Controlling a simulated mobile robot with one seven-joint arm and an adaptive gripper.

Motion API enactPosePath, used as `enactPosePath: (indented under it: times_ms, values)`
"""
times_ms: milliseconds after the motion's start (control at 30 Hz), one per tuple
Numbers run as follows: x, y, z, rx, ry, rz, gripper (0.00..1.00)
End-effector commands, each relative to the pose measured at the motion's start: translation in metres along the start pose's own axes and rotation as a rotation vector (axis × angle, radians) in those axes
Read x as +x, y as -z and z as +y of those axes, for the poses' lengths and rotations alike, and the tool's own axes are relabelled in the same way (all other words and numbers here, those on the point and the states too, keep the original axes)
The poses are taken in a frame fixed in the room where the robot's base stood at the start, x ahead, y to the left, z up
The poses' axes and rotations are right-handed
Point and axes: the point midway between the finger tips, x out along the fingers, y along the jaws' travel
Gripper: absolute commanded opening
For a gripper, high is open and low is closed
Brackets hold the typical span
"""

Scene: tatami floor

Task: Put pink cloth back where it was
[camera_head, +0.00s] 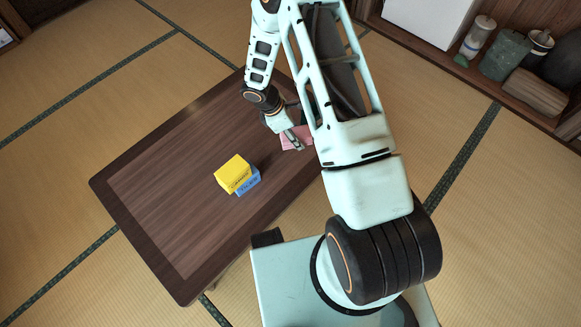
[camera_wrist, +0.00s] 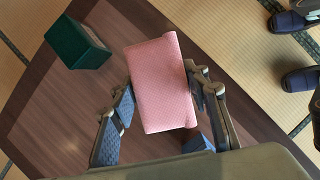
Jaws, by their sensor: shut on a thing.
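The pink cloth (camera_wrist: 163,85) looks like a flat folded piece and sits between the fingers of my gripper (camera_wrist: 160,105) in the wrist view. My gripper is shut on it. In the head view the pink cloth (camera_head: 299,133) shows at the tip of my gripper (camera_head: 291,140), over the right part of the dark wooden table (camera_head: 150,180). My arm partly hides the cloth there. I cannot tell whether the cloth touches the tabletop.
A yellow box (camera_head: 234,172) rests on a blue box (camera_head: 248,183) near the table's middle. A dark green box (camera_wrist: 77,43) stands near the cloth in the wrist view. Dark slippers (camera_wrist: 287,22) lie on the tatami beyond the table edge. The table's left part is clear.

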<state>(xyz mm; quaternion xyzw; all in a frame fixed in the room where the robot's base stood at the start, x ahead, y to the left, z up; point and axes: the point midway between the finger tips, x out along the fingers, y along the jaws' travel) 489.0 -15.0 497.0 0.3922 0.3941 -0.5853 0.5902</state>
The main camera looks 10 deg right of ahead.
Motion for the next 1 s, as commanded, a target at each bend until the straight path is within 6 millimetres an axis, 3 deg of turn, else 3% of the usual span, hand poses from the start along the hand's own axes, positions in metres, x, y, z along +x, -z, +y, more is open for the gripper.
enactPosePath:
  times_ms: [33,300,600,767,1000]
  values:
    - [0.016,0.011,0.003,-0.044,-0.018,0.000,0.23]
    - [0.037,0.032,0.010,-0.169,-0.069,0.000,0.23]
    - [0.084,0.052,0.010,-0.177,-0.071,-0.001,0.23]
    - [0.094,0.056,0.011,-0.175,-0.073,0.000,0.23]
    - [0.123,0.068,0.010,-0.175,-0.072,0.000,0.23]
